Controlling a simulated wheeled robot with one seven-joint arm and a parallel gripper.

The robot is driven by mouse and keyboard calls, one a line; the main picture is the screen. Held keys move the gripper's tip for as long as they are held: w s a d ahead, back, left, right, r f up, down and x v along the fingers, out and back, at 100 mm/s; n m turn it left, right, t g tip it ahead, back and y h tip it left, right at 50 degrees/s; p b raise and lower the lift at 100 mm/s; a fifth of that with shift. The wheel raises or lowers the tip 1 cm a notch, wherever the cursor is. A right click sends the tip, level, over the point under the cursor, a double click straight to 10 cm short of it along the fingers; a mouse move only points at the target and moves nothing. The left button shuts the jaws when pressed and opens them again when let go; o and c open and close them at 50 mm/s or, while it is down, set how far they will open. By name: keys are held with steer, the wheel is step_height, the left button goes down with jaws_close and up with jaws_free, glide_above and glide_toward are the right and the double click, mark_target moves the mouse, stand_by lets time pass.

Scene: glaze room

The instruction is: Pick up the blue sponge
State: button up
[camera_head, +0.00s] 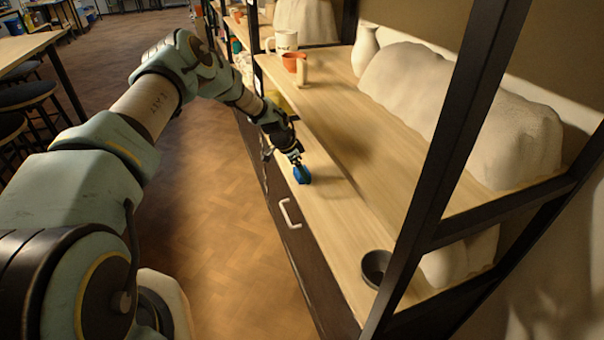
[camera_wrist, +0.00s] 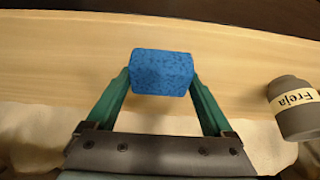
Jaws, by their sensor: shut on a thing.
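The blue sponge (camera_wrist: 162,72) is between the two green fingers of my gripper (camera_wrist: 162,80) in the wrist view. The fingers touch its left and right sides, so my gripper is shut on it. In the head view the blue sponge (camera_head: 301,174) shows at the end of my gripper (camera_head: 299,164), over the front part of the wooden shelf (camera_head: 335,212). I cannot tell whether the sponge still touches the shelf.
A grey jar labelled "Freja" (camera_wrist: 295,108) is right of the sponge in the wrist view. A dark bowl (camera_head: 375,267) sits farther along the shelf. A mug (camera_head: 284,41) and an orange pot (camera_head: 292,61) stand on the upper board. A dark post (camera_head: 445,150) rises at right.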

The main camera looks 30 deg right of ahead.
steer(key=shift+r, duration=0.55)
steer(key=b+v, duration=0.1)
steer(key=v, duration=0.1)
steer(key=shift+w+a+r, duration=0.1)
steer(key=shift+a+r, duration=0.1)
steer(key=w+a+b, duration=0.2)
steer(key=a+b, duration=0.1)
steer(key=a, duration=1.3)
steer(key=shift+a, duration=0.3)
